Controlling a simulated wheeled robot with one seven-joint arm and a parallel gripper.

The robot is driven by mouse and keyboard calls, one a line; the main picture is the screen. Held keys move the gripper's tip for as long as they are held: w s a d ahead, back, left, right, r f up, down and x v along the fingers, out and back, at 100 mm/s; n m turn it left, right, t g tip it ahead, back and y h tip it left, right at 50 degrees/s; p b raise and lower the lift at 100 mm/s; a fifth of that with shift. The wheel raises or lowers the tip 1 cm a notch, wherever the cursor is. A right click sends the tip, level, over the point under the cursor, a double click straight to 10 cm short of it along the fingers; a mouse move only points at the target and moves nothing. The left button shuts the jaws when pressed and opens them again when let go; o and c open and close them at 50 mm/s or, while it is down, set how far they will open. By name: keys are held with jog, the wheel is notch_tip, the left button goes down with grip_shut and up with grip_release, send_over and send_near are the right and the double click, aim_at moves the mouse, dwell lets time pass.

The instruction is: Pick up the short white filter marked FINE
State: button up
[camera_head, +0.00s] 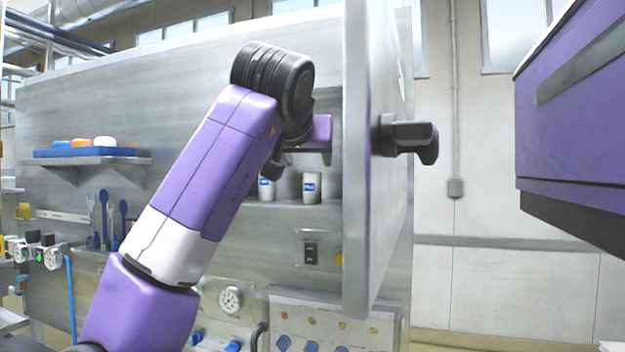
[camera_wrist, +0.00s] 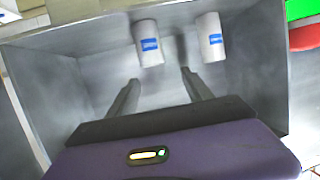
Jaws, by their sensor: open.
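Two white cylindrical filters with blue labels stand inside the open metal cabinet. In the head view the left filter (camera_head: 266,190) is beside my arm and the right filter (camera_head: 312,193) is nearer the door. The wrist view shows the left filter (camera_wrist: 148,30) just beyond my fingertips and the right filter (camera_wrist: 209,25) off to the right. The label print is too small to read, and I cannot tell which is marked FINE or shorter. My gripper (camera_wrist: 160,75) is open and empty, its fingers apart and pointing toward the filters. In the head view my arm hides most of it.
The cabinet door (camera_head: 356,160) stands open with a black handle (camera_head: 408,139) on its outer side. Cabinet walls close in around my gripper. A shelf with a blue tray (camera_head: 85,152) is on the panel at left. Gauges and knobs (camera_head: 231,299) sit below.

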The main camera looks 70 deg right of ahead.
aim_at(314, 187)
jog(key=shift+s+a+f+y, duration=0.2)
jog(key=shift+a+f+y, duration=0.05)
jog(key=shift+f+y, duration=0.25)
jog(key=shift+s+a+f+y, duration=0.15)
jog(key=shift+a+f+y, duration=0.05)
jog(key=shift+f+y, duration=0.25)
jog(key=shift+d+f, duration=0.1)
jog(key=shift+f, duration=0.15)
jog(key=p+x, duration=0.3)
jog(key=x, duration=0.4)
jog(key=shift+s+d+f, duration=0.15)
jog(key=shift+f, duration=0.15)
grip_shut()
